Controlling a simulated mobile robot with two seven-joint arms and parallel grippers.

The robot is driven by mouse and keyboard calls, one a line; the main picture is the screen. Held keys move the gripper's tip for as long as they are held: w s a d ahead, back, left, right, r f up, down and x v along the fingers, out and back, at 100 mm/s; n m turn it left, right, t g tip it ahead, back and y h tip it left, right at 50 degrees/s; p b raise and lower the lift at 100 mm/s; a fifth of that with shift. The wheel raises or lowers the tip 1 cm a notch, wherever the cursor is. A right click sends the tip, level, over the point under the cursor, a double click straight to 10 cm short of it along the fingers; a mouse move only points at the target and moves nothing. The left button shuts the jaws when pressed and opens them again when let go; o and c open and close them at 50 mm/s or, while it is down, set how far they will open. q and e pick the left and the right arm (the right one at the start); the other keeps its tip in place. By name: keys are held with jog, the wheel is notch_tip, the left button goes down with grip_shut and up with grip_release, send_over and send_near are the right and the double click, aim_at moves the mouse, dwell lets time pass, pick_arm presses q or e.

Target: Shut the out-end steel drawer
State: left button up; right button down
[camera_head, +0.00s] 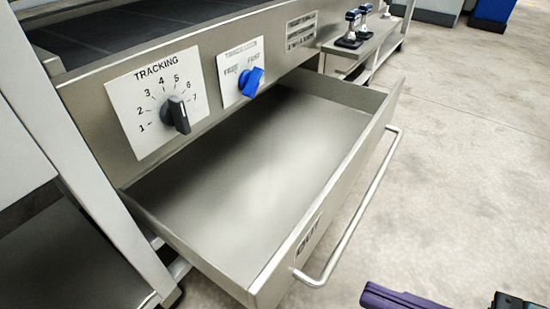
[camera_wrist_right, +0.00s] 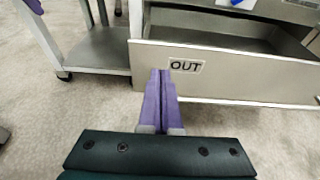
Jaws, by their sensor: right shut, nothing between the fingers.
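The out-end steel drawer (camera_head: 270,150) is pulled well open and empty in the head view. Its front carries an OUT label (camera_head: 309,235) and a long bar handle (camera_head: 352,215). My right gripper (camera_head: 372,292) is at the bottom right of the head view, outside the drawer front. In the right wrist view its purple fingers (camera_wrist_right: 160,76) are shut together and empty. They point at the drawer front (camera_wrist_right: 225,72), just left of the OUT label; I cannot tell whether they touch it. A purple piece at that view's top left may be part of my left gripper.
Above the drawer is a panel with a TRACKING knob (camera_head: 177,114) and a blue knob (camera_head: 251,81). A low side shelf (camera_head: 362,50) with small blue-topped items stands beyond. The concrete floor (camera_head: 460,150) at the right is clear.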

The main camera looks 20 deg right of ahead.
aim_at(287, 254)
jog(key=x, duration=0.5)
jog(key=r+x, duration=0.1)
jog(key=x, duration=0.1)
jog(key=shift+w+a+f+b, duration=0.1)
jog(key=shift+w+a+b, duration=0.15)
jog(key=shift+w+b, duration=0.2)
jog(key=shift+w+a, duration=0.35)
jog(key=shift+w, duration=0.05)
jog(key=w+a+b, duration=0.3)
jog(key=w+a, duration=1.1)
jog(key=w, duration=0.2)
jog(key=shift+w, duration=0.2)
